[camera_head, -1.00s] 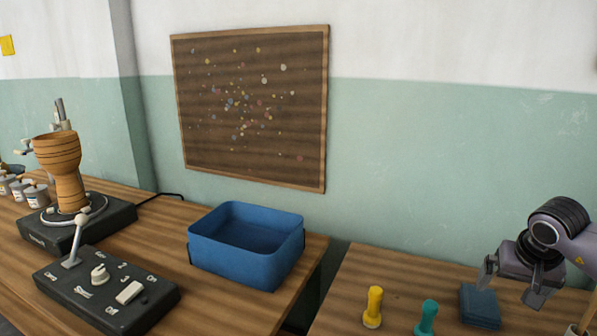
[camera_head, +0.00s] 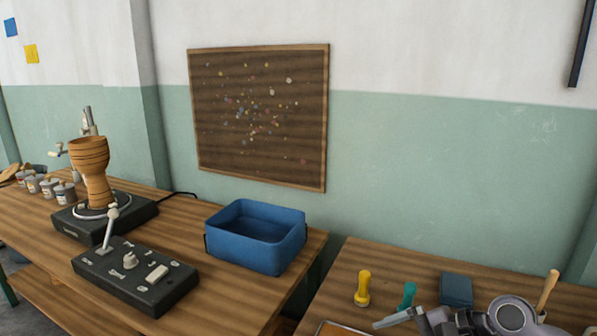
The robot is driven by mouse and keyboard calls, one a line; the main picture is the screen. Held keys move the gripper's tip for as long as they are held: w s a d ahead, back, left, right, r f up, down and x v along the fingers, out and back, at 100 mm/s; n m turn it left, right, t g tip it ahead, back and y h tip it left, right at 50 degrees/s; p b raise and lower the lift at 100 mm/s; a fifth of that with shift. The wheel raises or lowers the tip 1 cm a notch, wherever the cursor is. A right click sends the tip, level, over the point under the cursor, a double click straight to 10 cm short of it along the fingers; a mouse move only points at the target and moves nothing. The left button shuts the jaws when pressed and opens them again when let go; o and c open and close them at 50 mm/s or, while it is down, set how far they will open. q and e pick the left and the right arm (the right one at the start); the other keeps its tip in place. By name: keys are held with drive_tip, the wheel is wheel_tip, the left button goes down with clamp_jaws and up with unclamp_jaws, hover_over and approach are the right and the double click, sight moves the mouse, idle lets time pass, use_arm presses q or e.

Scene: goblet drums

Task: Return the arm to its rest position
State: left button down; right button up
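My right gripper (camera_head: 402,317) is at the bottom edge of the head view, at the lower right, over the front of the right table. One pale finger points left; the rest of the gripper is cut off by the frame, so its opening cannot be told. I see nothing held in the visible part. My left gripper is not in view. An orange-brown goblet drum (camera_head: 93,172) stands upright on a black turntable machine (camera_head: 140,216) on the left table.
A blue bin (camera_head: 243,254) and a black control box with a lever (camera_head: 135,280) stand on the left table. A yellow-handled tool (camera_head: 362,288), a teal-handled tool (camera_head: 408,294) and a dark blue block (camera_head: 456,289) are on the right table, close to my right gripper.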

drive_tip(key=s+a+r+m+t+y+p, duration=0.35)
drive_tip(key=a+r+m+y, duration=0.35)
drive_tip(key=m, duration=0.6)
drive_tip(key=s+d+f+n+t+h+p, duration=0.1)
drive_tip(key=s+d+f+n+h+p, duration=0.2)
drive_tip(key=n, duration=1.1)
drive_tip(key=s+d+f+n+t+h+p, duration=0.2)
drive_tip(key=s+d+f+n+h+p, duration=0.1)
drive_tip(key=s+f+n+h, duration=0.7)
drive_tip(key=n+h+p, duration=0.1)
drive_tip(key=n, duration=0.2)
drive_tip(key=shift+s+d+f+n, duration=0.25)
drive_tip(key=shift+s+d+n, duration=0.1)
drive_tip(key=shift+d+n, duration=0.05)
